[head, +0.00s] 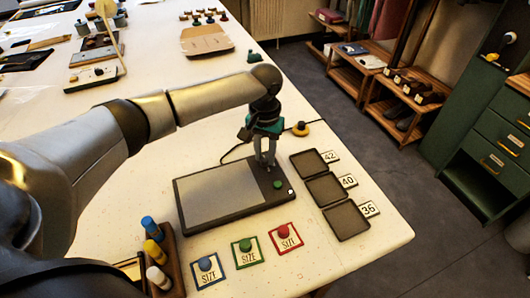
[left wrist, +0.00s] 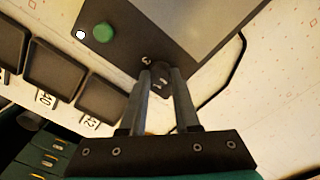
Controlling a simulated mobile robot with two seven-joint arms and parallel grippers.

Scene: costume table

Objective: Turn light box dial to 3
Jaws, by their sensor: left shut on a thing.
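The light box (head: 220,196) is a dark flat box with a grey panel, lying on the white table near its right end. A green button (head: 277,184) sits on its right strip and also shows in the left wrist view (left wrist: 103,33). The dial (left wrist: 159,71) is a small dark knob on the same strip. My left gripper (head: 265,163) comes down from above, its fingers pointing down, and is shut on the dial. In the left wrist view, the fingers (left wrist: 161,80) partly cover the knob, so its setting cannot be read. My right gripper is not in view.
Dark trays (head: 324,188) labelled 42, 40 and 36 stand right of the box. SIZE cards (head: 247,260) with coloured knobs lie in front. A wooden rack (head: 165,250) with coloured pegs is at front left. A yellow knob (head: 300,129) and a cable lie behind.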

